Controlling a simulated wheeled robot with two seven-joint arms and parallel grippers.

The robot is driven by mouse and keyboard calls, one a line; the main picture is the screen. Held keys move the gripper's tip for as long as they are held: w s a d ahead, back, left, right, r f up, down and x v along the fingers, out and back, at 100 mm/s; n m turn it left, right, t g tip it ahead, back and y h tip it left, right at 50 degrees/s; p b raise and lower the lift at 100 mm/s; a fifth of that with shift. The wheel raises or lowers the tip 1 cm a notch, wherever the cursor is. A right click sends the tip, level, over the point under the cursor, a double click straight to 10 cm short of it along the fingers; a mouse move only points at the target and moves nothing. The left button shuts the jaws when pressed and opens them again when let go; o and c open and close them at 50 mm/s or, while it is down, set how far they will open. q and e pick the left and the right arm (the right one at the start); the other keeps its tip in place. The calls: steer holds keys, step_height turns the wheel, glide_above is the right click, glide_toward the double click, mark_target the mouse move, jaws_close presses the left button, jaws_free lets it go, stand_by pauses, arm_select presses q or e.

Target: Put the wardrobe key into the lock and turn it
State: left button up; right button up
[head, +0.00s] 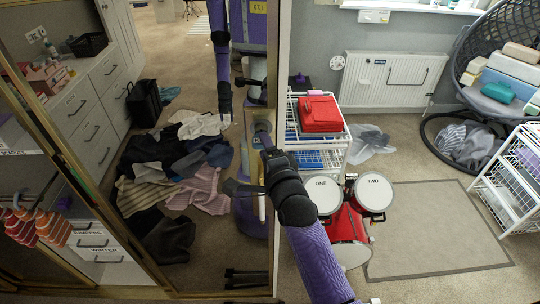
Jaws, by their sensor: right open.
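My right gripper (262,132) is open at the edge of the mirrored wardrobe door (272,225), its purple arm coming up from the bottom. Its fingertips are small and dark against the door, so I cannot tell whether they touch it. I cannot make out the wardrobe key or the lock; the gripper may hide them. My left gripper does not show directly; the mirror shows purple parts of my own body and an arm.
A white wire trolley (341,140) carrying a red case (320,114) stands just right of the door. A red toy drum set (347,224) stands close beside my right arm. A grey mat (430,235) lies clear at right. A clothes pile shows in the mirror.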

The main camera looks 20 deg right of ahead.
steer(key=s, duration=0.8)
steer(key=shift+s, duration=0.3)
steer(key=shift+d, duration=0.1)
steer(key=s+a+f+n+g+b, duration=0.1)
steer(key=s+f+n+g+b, duration=0.25)
steer(key=f, duration=0.85)
steer(key=s+f+n+g+y+b, duration=0.1)
steer(key=s+f+n+g+b, duration=0.3)
steer(key=f, duration=0.8)
steer(key=s+a+f+n+b, duration=0.15)
steer(key=f+b, duration=0.35)
steer(key=f, duration=0.7)
steer(key=s+d+f+n+g+b, duration=0.2)
steer(key=s+f+n+g+b, duration=0.1)
steer(key=s+f, duration=0.5)
steer(key=s+d+f+n+g+h+b, duration=0.1)
steer(key=s+d+f+n+g+b, duration=0.1)
steer(key=s+f, duration=0.7)
steer(key=s+d+f+n+g+b, duration=0.2)
steer(key=s+f+n+g+b, duration=0.3)
steer(key=s+f, duration=0.4)
steer(key=shift+s+n+h, duration=0.3)
steer(key=shift+s+n, duration=0.5)
steer(key=shift+s, duration=0.05)
